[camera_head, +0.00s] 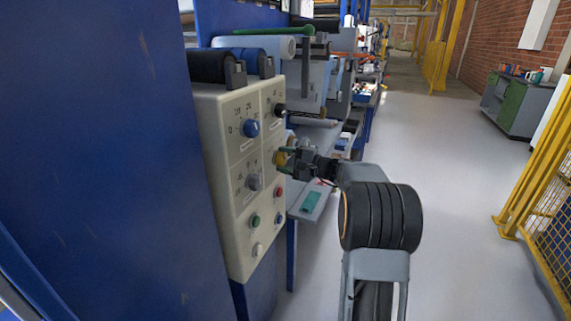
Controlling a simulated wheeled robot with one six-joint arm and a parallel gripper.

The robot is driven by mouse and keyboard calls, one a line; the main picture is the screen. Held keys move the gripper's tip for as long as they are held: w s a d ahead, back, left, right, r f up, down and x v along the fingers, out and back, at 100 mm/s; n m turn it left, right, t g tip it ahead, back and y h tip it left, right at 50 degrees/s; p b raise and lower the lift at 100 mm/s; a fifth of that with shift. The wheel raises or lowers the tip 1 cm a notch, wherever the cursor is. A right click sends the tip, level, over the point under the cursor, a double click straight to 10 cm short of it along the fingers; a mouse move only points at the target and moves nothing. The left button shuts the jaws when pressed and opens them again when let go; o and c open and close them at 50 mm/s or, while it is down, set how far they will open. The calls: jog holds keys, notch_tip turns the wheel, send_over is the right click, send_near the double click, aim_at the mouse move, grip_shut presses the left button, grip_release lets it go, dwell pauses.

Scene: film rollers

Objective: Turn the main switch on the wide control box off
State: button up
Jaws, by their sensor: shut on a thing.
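The wide control box (222,140) is a cream panel on the side of the blue machine. It carries a blue knob (250,128) at upper left, a black knob (279,111) at upper right and a grey knob (254,182) at middle left. A yellow knob (279,158) sits at middle right. My gripper (284,157) reaches it from the right and is shut on this yellow knob. The fingers partly cover the knob, and its exact angle is too small to tell. I cannot read which knob is the main switch.
Red (279,192), green (255,221) and white (257,249) buttons sit low on the panel. Film rollers (255,47) lie above it. A grey-green device (311,201) is below my gripper. Free floor (450,170) lies to the right, with a yellow fence (545,175) beyond.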

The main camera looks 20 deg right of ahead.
dwell(0.3)
jog(key=o, duration=0.9)
jog(key=shift+o, duration=0.2)
jog(key=p+v, duration=0.1)
jog(key=v, duration=1.2)
jog(key=shift+s+d+p, duration=0.3)
jog(key=shift+a, duration=0.1)
